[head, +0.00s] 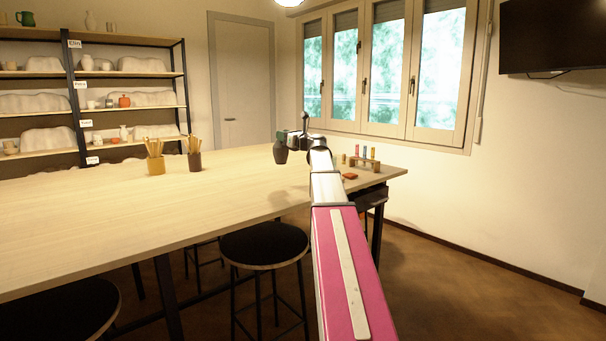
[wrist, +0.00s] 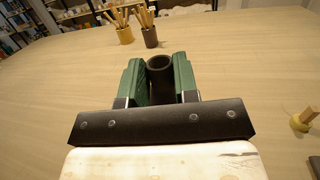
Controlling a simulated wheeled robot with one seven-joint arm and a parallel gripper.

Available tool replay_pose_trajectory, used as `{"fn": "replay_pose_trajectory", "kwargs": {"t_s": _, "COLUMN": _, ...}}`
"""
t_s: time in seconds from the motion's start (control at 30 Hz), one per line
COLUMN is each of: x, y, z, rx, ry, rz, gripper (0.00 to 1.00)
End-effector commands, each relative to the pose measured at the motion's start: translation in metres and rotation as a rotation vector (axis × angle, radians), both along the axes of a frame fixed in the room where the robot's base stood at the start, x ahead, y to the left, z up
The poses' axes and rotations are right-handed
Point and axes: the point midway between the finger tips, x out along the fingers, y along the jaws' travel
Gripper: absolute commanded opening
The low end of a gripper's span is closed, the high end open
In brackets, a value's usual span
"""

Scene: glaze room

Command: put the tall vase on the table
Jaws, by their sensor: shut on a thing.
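The tall vase is dark and shows round-mouthed between green fingers in the wrist view (wrist: 160,64). My gripper (wrist: 159,80) is shut on it near its rim. In the head view, my gripper (head: 281,138) is at the end of my outstretched arm, with the dark vase (head: 280,154) hanging roughly upright beneath it. The vase is over the right part of the long pale wooden table (head: 90,215). Whether its base touches the tabletop cannot be told. Its lower part is hidden in the wrist view.
Two pots of wooden tools, yellow (head: 156,165) and brown (head: 195,161), stand farther back on the table. Coloured tubes (head: 365,152) and an orange piece (head: 350,176) lie at the right end. A black stool (head: 264,245) stands in front. The tabletop left of the vase is clear.

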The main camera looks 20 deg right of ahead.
Motion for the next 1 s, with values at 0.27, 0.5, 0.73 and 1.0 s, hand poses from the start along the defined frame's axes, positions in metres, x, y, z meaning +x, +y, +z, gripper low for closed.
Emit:
{"fn": "replay_pose_trajectory", "kwargs": {"t_s": 0.27, "x": -0.038, "y": -0.044, "z": -0.035, "rx": 0.0, "ry": 0.001, "rz": -0.002, "gripper": 0.11}}
{"fn": "replay_pose_trajectory", "kwargs": {"t_s": 0.5, "x": -0.058, "y": -0.071, "z": -0.055, "rx": 0.0, "ry": 0.0, "rz": 0.001, "gripper": 0.11}}
{"fn": "replay_pose_trajectory", "kwargs": {"t_s": 0.73, "x": -0.061, "y": -0.076, "z": -0.065, "rx": 0.001, "ry": 0.0, "rz": 0.002, "gripper": 0.11}}
{"fn": "replay_pose_trajectory", "kwargs": {"t_s": 1.0, "x": -0.061, "y": -0.075, "z": -0.097, "rx": 0.001, "ry": 0.0, "rz": 0.002, "gripper": 0.11}}
